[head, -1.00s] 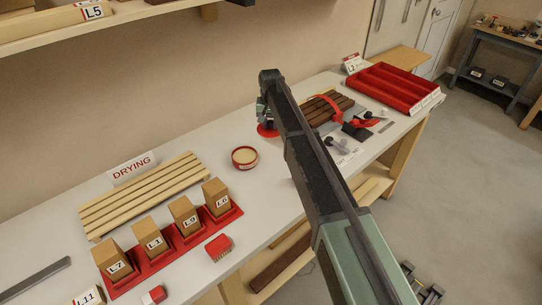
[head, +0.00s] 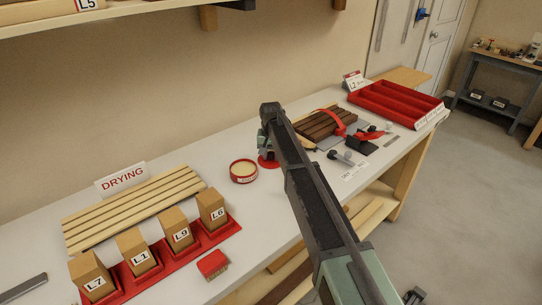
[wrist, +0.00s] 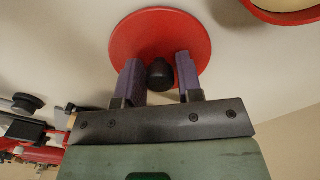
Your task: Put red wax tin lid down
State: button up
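The red wax tin lid (wrist: 190,35) is a round red disc with a black knob (wrist: 160,75) at its centre. My gripper (wrist: 160,72) is shut on the knob, one purple finger pad on each side. In the head view the lid (head: 266,162) lies flat, at or just above the white bench, below my gripper (head: 266,148). I cannot tell whether it touches. The open wax tin (head: 243,172) stands just left of the lid, its pale wax showing. Its red rim also shows in the wrist view (wrist: 265,14).
A slatted drying rack (head: 130,205) and a red holder (head: 192,255) with labelled boxes stand to the left. A red brush (head: 213,264) lies in front. Brown slats (head: 320,125), several small tools and a red tray (head: 398,108) are to the right.

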aim_at(271, 153)
jog(key=shift+o, duration=1.4)
notch_tip(271, 153, up, 13)
jog(key=p, duration=1.3)
jog(key=s+d, duration=0.8)
jog(key=s, duration=0.4)
jog(key=s+d, duration=0.7)
jog(key=s, duration=0.5)
jog(key=s+d, duration=0.8)
jog(key=s, duration=0.4)
jog(key=shift+s+d+f+b, duration=0.3)
jog(key=shift+d+b, duration=0.05)
